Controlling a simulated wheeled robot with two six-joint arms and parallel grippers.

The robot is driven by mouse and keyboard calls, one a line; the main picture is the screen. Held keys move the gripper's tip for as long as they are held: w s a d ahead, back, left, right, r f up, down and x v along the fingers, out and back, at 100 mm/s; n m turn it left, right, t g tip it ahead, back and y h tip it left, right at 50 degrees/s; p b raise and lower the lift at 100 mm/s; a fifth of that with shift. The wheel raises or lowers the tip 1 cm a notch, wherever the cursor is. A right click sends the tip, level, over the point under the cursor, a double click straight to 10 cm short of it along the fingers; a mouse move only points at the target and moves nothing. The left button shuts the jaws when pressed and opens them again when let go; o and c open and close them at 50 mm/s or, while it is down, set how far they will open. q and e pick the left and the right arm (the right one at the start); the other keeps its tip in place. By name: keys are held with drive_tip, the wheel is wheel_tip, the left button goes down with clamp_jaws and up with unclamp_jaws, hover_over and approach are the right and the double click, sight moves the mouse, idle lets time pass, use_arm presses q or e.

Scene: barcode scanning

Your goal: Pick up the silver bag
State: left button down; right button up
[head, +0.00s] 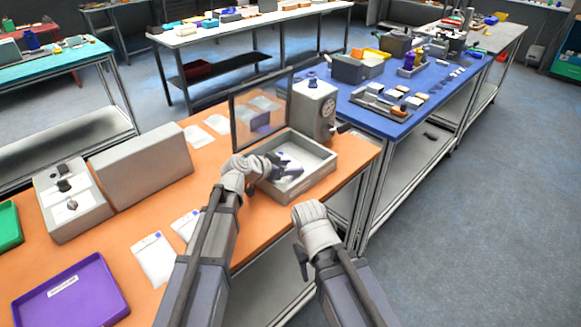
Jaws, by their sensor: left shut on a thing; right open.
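My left gripper (284,164) reaches into the open grey tray (318,184) on the orange table. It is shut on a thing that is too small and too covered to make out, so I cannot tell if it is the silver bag. Pale flat bags lie on the orange table: one (154,259) at the front, one (187,224) beside it, and two more (195,136) (218,124) farther back. None is clearly silver. My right gripper (302,262) is open, off the table's right edge and lower than the tray.
A dark upright frame (233,126) and a grey machine (312,108) stand behind the tray. A long grey box (145,165), a grey device (72,205) and a purple tray (72,300) are at the left. A blue table (390,128) adjoins at the right.

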wheel_tip(320, 180, up, 10)
drive_tip(key=p, duration=0.9)
drive_tip(key=shift+f, duration=0.15)
